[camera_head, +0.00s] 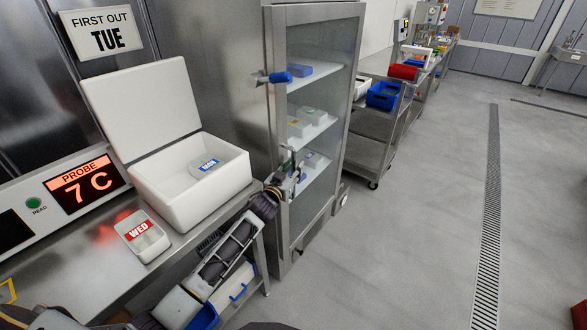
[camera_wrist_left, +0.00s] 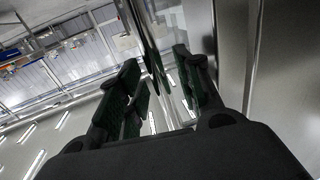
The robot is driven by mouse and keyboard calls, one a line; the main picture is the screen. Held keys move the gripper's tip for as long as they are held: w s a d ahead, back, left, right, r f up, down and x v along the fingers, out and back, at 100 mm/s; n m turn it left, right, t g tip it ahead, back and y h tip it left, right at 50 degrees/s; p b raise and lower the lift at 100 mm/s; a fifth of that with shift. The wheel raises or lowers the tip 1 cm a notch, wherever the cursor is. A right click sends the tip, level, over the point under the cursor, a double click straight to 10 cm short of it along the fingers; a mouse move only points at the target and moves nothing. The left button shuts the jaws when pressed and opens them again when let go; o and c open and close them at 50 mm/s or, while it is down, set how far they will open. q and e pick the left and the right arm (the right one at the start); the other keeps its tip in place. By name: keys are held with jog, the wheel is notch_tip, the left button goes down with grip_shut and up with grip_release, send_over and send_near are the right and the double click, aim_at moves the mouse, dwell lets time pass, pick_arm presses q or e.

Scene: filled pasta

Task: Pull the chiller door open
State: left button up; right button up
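The chiller door (camera_head: 322,115) is a glass panel in a steel frame on the tall steel cabinet. It looks shut, though a small gap cannot be ruled out. A blue grip on a metal latch (camera_head: 280,77) sits high on its left side. My left gripper (camera_head: 292,174) is lower down, at the left edge of the door frame. In the left wrist view the fingers of the left gripper (camera_wrist_left: 165,90) are spread apart, with a shiny steel bar or edge (camera_wrist_left: 148,50) beyond and between them. Contact cannot be told. My right gripper is not in view.
A steel bench (camera_head: 105,262) at left holds an open white foam box (camera_head: 190,205), a WED-labelled tub (camera_head: 142,233) and a probe display reading 7 C (camera_head: 82,190). A trolley (camera_head: 372,128) with a blue bin (camera_head: 383,95) stands beyond the chiller.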

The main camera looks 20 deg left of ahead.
pick_arm(q)
jog(key=shift+w, duration=0.25)
jog(key=shift+c, duration=0.4)
grip_shut()
